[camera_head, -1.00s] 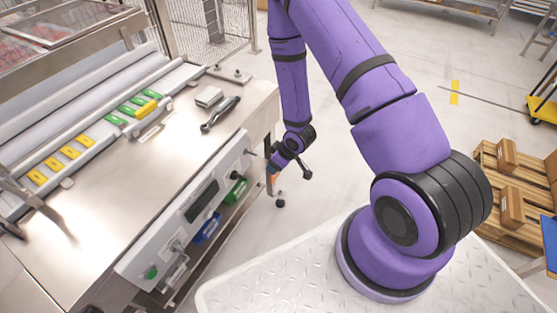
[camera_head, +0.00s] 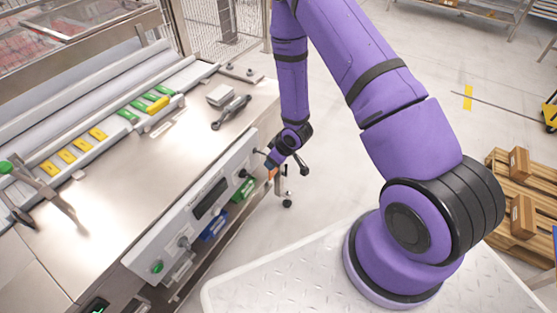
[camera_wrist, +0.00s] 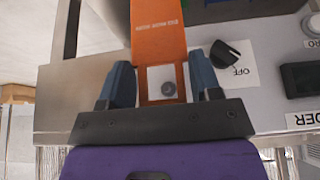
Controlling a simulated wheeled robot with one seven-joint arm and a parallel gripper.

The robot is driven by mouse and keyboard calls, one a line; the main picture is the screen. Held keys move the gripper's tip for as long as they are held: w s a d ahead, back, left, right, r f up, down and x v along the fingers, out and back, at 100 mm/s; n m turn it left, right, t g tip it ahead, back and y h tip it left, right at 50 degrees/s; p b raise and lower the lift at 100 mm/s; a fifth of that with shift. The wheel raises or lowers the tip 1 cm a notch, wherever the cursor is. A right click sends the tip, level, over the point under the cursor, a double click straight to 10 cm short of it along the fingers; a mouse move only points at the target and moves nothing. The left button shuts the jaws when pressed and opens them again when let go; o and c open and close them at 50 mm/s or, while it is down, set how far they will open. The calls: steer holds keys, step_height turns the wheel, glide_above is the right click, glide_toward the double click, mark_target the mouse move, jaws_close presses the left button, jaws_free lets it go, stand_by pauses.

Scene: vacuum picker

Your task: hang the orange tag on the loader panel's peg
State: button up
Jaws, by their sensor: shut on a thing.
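The orange tag (camera_wrist: 158,32) is between the two fingers of my gripper (camera_wrist: 166,88), which is shut on it. An opening in the tag lies between the fingers. Through it a pale square with a round grey end (camera_wrist: 169,89), apparently the peg, is visible. I cannot tell whether the tag is around the peg or only in front of it. In the head view my gripper (camera_head: 271,163) is at the far end of the panel (camera_head: 172,228), and only a sliver of the tag (camera_head: 271,174) shows.
A black OFF knob (camera_wrist: 226,54) is right beside the right finger. Green (camera_head: 243,190) and blue (camera_head: 213,227) items sit below the panel. The steel table (camera_head: 130,185) carries a dark tool (camera_head: 231,112). Floor beyond my gripper is open.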

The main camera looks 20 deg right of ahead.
mark_target(265, 154)
steer(key=shift+w+a+f, duration=0.1)
steer(key=shift+w+a, duration=0.55)
steer(key=shift+w, duration=0.3)
steer(key=shift+w+a+f, duration=0.1)
steer(key=shift+w+a, duration=0.5)
steer(key=shift+w, duration=0.3)
steer(key=shift+w+a+f, duration=0.3)
steer(key=shift+w+f, duration=0.15)
steer(key=shift+w, duration=0.05)
steer(key=o, duration=1.2)
